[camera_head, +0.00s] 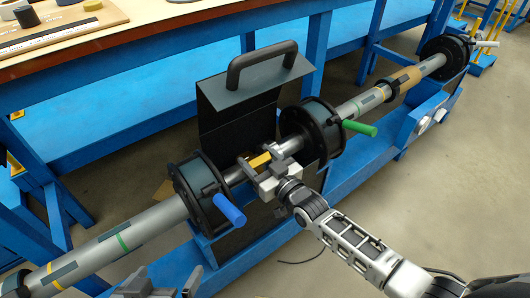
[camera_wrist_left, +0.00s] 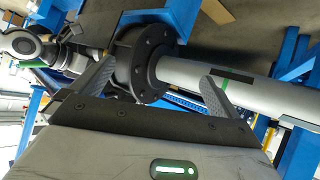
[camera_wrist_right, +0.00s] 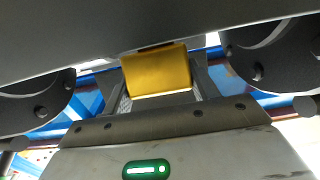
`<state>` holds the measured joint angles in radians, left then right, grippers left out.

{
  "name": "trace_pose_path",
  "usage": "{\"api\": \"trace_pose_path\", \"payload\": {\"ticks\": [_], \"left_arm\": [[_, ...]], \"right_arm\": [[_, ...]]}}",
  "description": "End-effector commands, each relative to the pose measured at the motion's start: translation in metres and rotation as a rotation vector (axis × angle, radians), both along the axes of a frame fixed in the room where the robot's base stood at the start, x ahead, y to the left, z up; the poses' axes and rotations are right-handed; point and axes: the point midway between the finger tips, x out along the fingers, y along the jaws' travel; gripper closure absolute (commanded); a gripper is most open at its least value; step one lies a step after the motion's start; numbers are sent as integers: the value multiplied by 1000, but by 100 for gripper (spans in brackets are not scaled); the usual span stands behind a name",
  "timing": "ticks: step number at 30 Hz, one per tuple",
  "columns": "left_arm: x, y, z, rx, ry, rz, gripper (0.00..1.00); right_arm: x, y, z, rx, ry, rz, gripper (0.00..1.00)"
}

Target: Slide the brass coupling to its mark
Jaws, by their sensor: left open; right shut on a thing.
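The brass coupling (camera_head: 260,160) shows as a yellow-gold piece on the grey shaft (camera_head: 150,222), between the blue-handled flange (camera_head: 199,193) and the green-handled flange (camera_head: 313,130). My right gripper (camera_head: 258,168) is shut on it. In the right wrist view its gold face (camera_wrist_right: 157,74) fills the space between the fingers. My left gripper (camera_head: 163,288) is open and empty at the bottom edge of the head view, below the shaft. In the left wrist view its fingers are apart, with a dark flange and the shaft beyond them. A green band (camera_head: 122,242) and a yellow band (camera_head: 52,278) mark the shaft.
A dark box (camera_head: 240,110) with a raised handle stands behind the shaft. Blue (camera_head: 228,219) and green (camera_head: 360,128) handles stick out from the flanges towards me. A workbench (camera_head: 170,30) stands behind.

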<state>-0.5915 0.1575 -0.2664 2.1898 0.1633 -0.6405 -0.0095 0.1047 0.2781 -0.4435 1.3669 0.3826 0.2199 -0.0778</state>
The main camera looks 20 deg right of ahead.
Motion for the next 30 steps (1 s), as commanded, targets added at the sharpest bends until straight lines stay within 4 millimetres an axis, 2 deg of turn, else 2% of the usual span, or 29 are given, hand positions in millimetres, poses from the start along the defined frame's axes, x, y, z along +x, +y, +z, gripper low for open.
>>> {"api": "trace_pose_path", "payload": {"ticks": [1, 3, 10, 11, 12, 13, 23, 26, 30], "left_arm": [[-1, 2, 10, 1, -11, 6, 0], [-3, 4, 14, -1, -23, 13, 0], [-3, 6, 15, -3, -28, 18, 0], [-4, 6, 14, -2, -26, 18, 0], [-4, 6, 14, -2, -24, 17, 0], [-4, 6, 13, -1, -23, 17, 0], [-4, 4, 10, 1, -13, 14, 0], [-3, 4, 15, 1, -19, 14, 0], [-1, 5, 29, -1, -46, 21, 0]], "right_arm": [[-3, 9, 2, 4, 4, 1, 82], [-5, 12, 1, 2, 4, 1, 82], [-6, 14, -1, 0, 2, 5, 82], [-6, 14, -1, 0, 2, 6, 33], [-6, 14, -1, 1, 3, 5, 21], [-6, 14, -1, 1, 3, 5, 19], [-8, 11, 0, 0, 3, 2, 19], [-18, 7, 0, 0, 4, 2, 19], [-45, -3, 0, -2, 7, 2, 19]]}}
